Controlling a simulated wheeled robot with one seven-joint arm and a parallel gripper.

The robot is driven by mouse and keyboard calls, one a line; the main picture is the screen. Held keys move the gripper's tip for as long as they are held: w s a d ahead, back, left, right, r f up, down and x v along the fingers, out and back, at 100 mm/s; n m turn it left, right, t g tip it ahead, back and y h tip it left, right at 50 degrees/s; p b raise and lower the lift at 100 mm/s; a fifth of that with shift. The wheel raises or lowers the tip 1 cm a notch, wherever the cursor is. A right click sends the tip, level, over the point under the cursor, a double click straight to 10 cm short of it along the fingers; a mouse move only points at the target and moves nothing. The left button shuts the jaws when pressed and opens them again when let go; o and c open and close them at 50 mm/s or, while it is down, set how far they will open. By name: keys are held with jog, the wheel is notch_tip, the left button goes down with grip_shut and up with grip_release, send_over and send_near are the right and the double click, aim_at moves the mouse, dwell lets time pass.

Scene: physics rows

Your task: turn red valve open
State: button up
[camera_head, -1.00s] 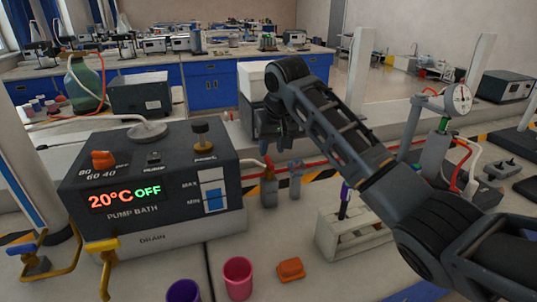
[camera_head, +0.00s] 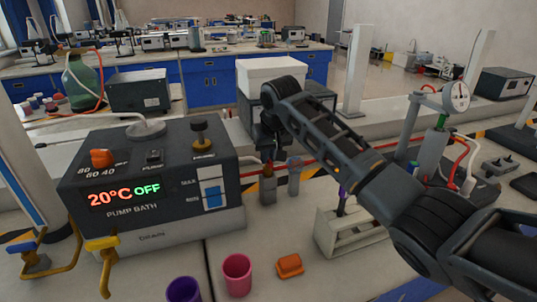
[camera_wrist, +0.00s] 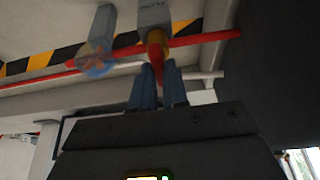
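In the wrist view a red handle (camera_wrist: 156,52) with a yellowish collar stands at a grey labelled block (camera_wrist: 167,14) on a red pipe (camera_wrist: 205,38). My gripper (camera_wrist: 158,72) has its two bluish fingers close together, with the handle's end showing between their tips. Contact between fingers and handle cannot be made out. In the head view my gripper (camera_head: 272,140) hangs over the back of the bench, its fingertips too dark to make out. Two grey fittings (camera_head: 268,185) (camera_head: 294,178) stand just below it in the picture; a red valve handle is not clear there.
A round blue-and-orange fitting (camera_wrist: 96,58) sits left of the handle in the wrist view. The pump bath (camera_head: 150,190) stands left, a white rack (camera_head: 350,232) in front of my arm, and a gauge stand (camera_head: 455,98) right. Cups (camera_head: 237,275) stand in front.

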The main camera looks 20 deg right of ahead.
grip_shut()
jog(key=shift+n, duration=0.4)
jog(key=shift+n+y+p, duration=0.6)
jog(key=shift+n+p, duration=0.1)
jog(key=shift+n, duration=0.3)
jog(key=n+y, duration=0.1)
jog(key=n, duration=0.1)
jog(key=n+g, duration=0.1)
jog(key=n, duration=0.2)
jog(key=shift+w+d+y, duration=0.1)
jog(key=shift+d+y, duration=0.1)
jog(key=shift+y, duration=0.2)
jog(key=n+b, duration=0.2)
jog(key=n, duration=0.1)
jog(key=n+g+y+b, duration=0.1)
jog(key=n+b, duration=0.1)
jog(key=n, duration=0.1)
jog(key=shift+w+f+g, duration=0.15)
jog(key=shift+f+g, duration=0.05)
jog(key=shift+g, duration=0.1)
jog(key=n+g+b, duration=0.1)
jog(key=n+b, duration=0.3)
jog(key=shift+w+r+g+y, duration=0.1)
jog(key=shift+r+g+y, duration=0.05)
jog(key=shift+g+y, duration=0.2)
jog(key=shift+b, duration=0.4)
